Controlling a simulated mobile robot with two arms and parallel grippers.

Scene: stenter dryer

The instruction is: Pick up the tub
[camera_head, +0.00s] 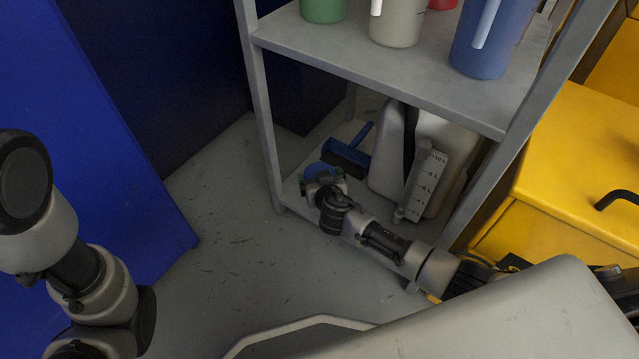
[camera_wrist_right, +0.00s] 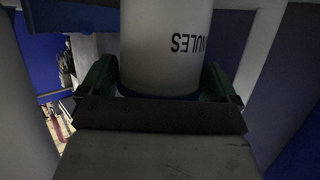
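The tub (camera_wrist_right: 165,45) is a pale cylinder with dark lettering, upside down in the right wrist view. My right gripper (camera_wrist_right: 163,75) has its green fingers on either side of it, close against its edges. I cannot tell whether both fingers press on it. In the head view my right gripper (camera_head: 327,182) is low at the shelf unit's bottom level. A round blue top (camera_head: 317,172) just beyond it looks like the tub's lid; the tub's body is mostly hidden there. My left arm is at the left edge, its gripper out of view.
The grey shelf unit (camera_head: 400,75) has its upper board above my right arm, with several jugs on it. Yellow cabinets (camera_head: 580,160) are at right. Floor at left is clear.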

